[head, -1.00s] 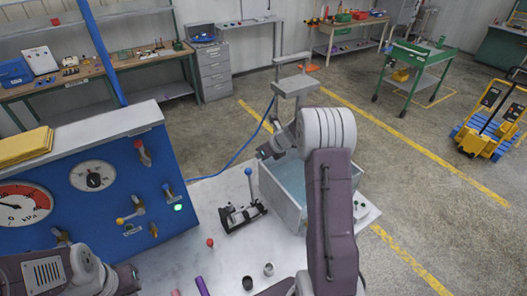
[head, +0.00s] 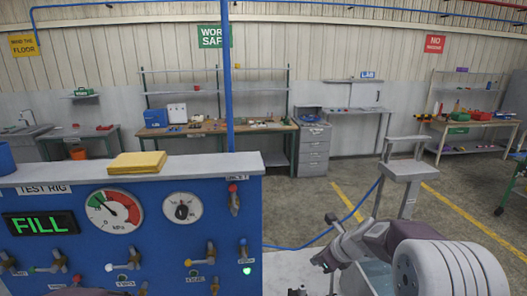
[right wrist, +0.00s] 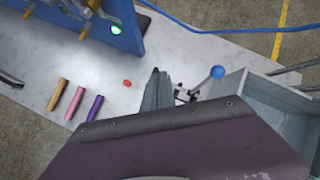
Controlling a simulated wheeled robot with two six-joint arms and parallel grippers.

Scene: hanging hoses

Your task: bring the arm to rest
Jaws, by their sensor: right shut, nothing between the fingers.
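My right arm comes in from the lower right of the head view, and its gripper (head: 323,261) hangs in the air right of the blue test rig (head: 150,235). In the right wrist view the right gripper (right wrist: 156,82) has its fingers together with nothing between them. It is above the pale bench top (right wrist: 45,125), and a blue-knobbed lever (right wrist: 217,72) shows to its right.
A tank (right wrist: 262,92) stands at the right of the wrist view. Pink (right wrist: 75,103), purple (right wrist: 95,108) and brown (right wrist: 57,95) tubes and a red ball (right wrist: 127,83) lie on the bench. A yellow cloth (head: 137,162) lies on the rig.

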